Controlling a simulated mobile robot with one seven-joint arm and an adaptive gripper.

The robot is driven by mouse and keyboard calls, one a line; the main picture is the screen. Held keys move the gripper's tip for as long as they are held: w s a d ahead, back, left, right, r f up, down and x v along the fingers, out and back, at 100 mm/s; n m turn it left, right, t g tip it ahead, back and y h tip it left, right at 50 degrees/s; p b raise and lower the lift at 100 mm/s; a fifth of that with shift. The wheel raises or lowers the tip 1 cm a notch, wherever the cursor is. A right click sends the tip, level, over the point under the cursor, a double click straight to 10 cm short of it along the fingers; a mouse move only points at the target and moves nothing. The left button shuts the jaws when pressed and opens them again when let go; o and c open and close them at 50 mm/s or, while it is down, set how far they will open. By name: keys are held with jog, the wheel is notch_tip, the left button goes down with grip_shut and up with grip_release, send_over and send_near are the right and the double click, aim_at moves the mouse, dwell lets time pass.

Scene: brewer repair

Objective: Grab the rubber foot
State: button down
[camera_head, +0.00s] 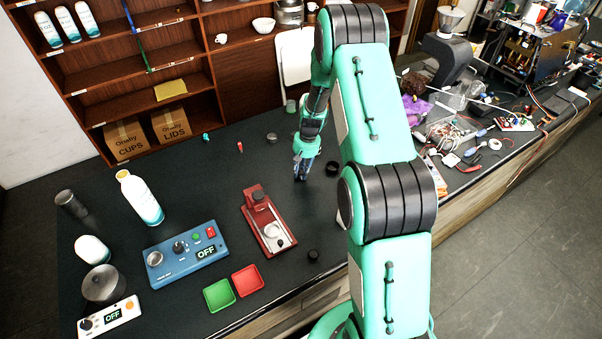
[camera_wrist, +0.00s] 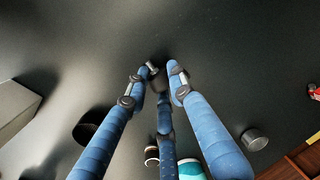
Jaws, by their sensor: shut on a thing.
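My gripper (camera_head: 302,176) is low over the dark bench top, just right of the red device. In the wrist view its blue fingers (camera_wrist: 160,76) are closed together around a small dark piece, which looks like the rubber foot (camera_wrist: 158,84). The fingertips partly cover the piece, and its dark colour blends with the bench. In the head view the piece is hidden by the fingers. I cannot tell whether it touches the bench.
A black round part (camera_head: 332,168) lies close to the right of my gripper, and a grey cylinder (camera_head: 272,137) stands behind it. The red device (camera_head: 268,222) is at left. A black knob-like part (camera_head: 313,255) lies near the front edge. Cables and electronics crowd the right side.

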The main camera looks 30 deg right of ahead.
aim_at(300, 171)
jog(key=shift+r, duration=0.65)
notch_tip(300, 171, up, 2)
jog(key=shift+w, duration=0.1)
jog(key=s+a, duration=0.1)
jog(key=s, duration=0.4)
jog(key=s+a+r+b, duration=0.1)
jog(key=s+a, duration=0.1)
jog(key=s, duration=0.3)
jog(key=s+a, duration=0.2)
jog(key=s, duration=0.3)
jog(key=shift+s+r+b, duration=0.2)
jog(key=shift+b, duration=0.15)
jog(key=shift+w+d, duration=0.1)
jog(key=shift+d, duration=0.05)
